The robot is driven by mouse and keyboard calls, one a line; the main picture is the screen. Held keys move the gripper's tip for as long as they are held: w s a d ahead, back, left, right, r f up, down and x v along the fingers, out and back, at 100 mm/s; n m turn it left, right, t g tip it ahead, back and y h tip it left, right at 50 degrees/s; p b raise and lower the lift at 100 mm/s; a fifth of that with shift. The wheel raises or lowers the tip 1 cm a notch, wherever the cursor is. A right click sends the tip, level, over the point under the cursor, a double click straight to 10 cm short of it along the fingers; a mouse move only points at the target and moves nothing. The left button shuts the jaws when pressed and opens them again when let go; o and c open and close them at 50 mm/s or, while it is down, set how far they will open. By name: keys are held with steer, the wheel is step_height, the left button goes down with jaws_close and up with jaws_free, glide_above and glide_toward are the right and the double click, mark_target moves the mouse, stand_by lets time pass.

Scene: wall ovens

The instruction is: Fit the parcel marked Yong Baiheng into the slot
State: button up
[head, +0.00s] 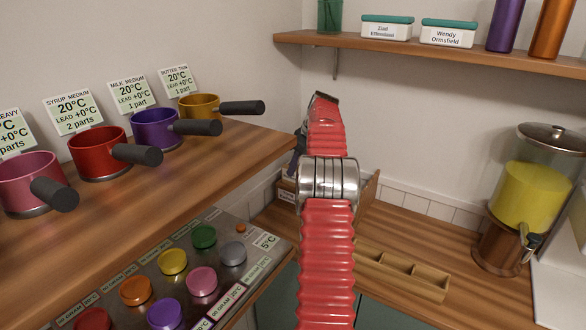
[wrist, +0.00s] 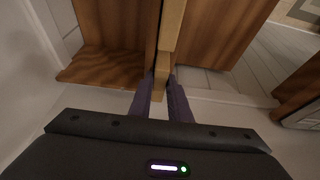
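In the wrist view, the two dark purple fingers of my gripper (wrist: 160,90) lie on either side of a narrow tan parcel-like piece (wrist: 171,28), seen edge-on, and look shut on it. No name shows on it, so I cannot tell whose parcel it is. Brown wooden panels (wrist: 215,35) stand close on both sides of it; whether it is inside a slot is unclear. In the head view, my red arm hides most of the gripper and the piece. A wooden box (head: 370,188) with a partly hidden label shows behind the arm in the corner.
A low wooden tray with compartments (head: 400,270) lies on the counter to the right. A yellow drink dispenser (head: 530,195) stands further right. Pots, including a purple one (head: 155,130), line the left shelf above a button panel (head: 150,270). A wall shelf (head: 430,58) holds labelled containers.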

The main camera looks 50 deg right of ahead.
steer(key=o, duration=0.4)
steer(key=v, duration=1.2)
steer(key=shift+r, duration=0.15)
stand_by(0.6)
